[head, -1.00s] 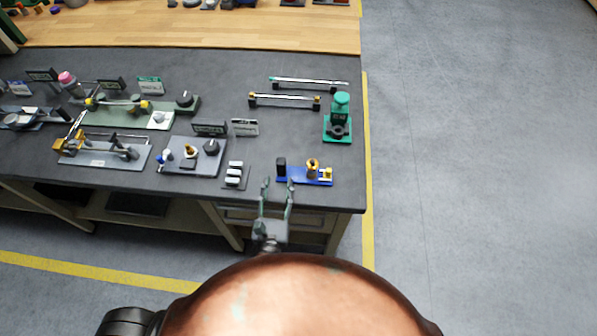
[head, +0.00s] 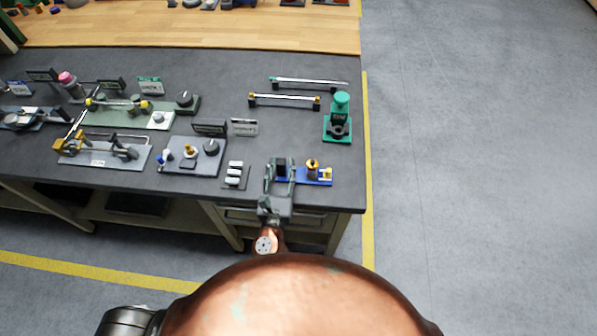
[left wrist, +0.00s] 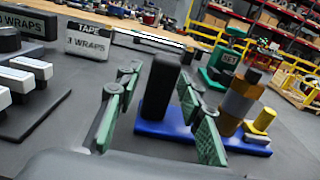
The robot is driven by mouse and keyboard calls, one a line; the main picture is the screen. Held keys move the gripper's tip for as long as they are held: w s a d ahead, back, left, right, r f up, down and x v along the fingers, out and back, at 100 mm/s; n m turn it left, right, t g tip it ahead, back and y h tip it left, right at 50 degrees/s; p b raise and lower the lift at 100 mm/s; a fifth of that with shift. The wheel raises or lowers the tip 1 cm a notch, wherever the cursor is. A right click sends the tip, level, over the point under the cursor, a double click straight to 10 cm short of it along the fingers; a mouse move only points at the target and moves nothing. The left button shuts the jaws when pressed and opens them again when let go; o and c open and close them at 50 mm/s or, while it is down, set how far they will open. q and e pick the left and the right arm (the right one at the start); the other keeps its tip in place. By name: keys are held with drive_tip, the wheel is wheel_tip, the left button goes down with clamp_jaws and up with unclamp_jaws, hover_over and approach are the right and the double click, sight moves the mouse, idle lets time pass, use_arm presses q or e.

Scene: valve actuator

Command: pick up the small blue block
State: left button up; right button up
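The small blue block (head: 318,181) is a low blue base on the near right part of the dark bench. It carries a black upright post (left wrist: 163,88), a brass-coloured cylinder (left wrist: 240,103) with a dark top, and a small yellow piece (left wrist: 264,121). In the left wrist view the blue base (left wrist: 165,130) lies flat on the bench. My left gripper (head: 280,172) is at the base's left end. Its green-padded fingers are open in the left wrist view (left wrist: 155,112), with the black post showing between them. I cannot tell whether either finger touches it. My right gripper is not in view.
A rack with several white-topped pieces (head: 235,174) stands just left of my gripper. A green device (head: 338,124) stands behind the block, near the bench's right edge. A "TAPE" sign (left wrist: 88,40) stands behind left. Bare bench lies around the block's front and right.

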use_arm(q)
clamp_jaws()
idle(0.3)
drive_tip(key=shift+r, duration=0.2)
wheel_tip(320, 180, up, 9)
drive_tip(key=shift+f, duration=4.25)
